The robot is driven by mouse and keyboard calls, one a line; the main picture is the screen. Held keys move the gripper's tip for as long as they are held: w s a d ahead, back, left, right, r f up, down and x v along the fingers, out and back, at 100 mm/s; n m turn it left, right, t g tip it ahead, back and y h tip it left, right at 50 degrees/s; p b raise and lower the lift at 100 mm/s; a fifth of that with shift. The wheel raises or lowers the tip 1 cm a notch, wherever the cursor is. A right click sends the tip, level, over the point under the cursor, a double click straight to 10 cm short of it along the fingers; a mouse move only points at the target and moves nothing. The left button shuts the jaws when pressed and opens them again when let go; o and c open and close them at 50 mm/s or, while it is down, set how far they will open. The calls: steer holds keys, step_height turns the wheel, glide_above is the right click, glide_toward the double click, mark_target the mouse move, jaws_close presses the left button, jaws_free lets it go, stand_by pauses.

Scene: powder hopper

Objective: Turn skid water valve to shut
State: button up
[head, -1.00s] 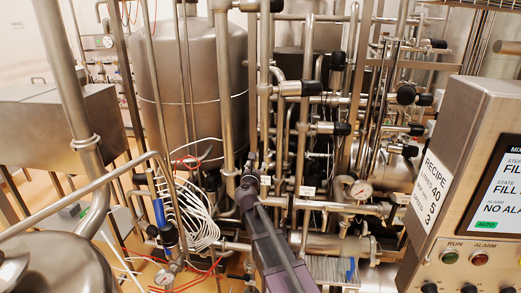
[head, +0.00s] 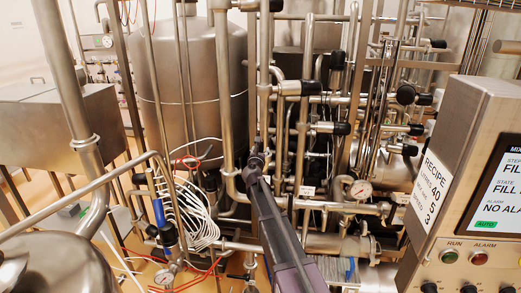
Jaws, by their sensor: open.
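My arm reaches up from the bottom middle into the pipework. My gripper (head: 256,158) is at its far end, small and dark, in front of the vertical steel pipes. It is open, and I see nothing held in it. Its fingers are hard to make out against the pipes, and I cannot tell whether they touch anything. No valve is clearly marked as the skid water valve. A blue handle (head: 158,212) stands upright on the pipework at the lower left, apart from my gripper. Whatever lies directly behind my gripper and forearm is hidden.
A control panel (head: 475,185) stands close on the right. A large steel tank (head: 190,85) is behind the pipes at the left. Loose white hose (head: 195,215) hangs left of my arm. A round gauge (head: 361,190) is right of it. Pipes crowd the space around my gripper.

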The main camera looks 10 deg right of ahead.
steer(key=shift+x, duration=0.9)
steer(key=shift+c, duration=0.2)
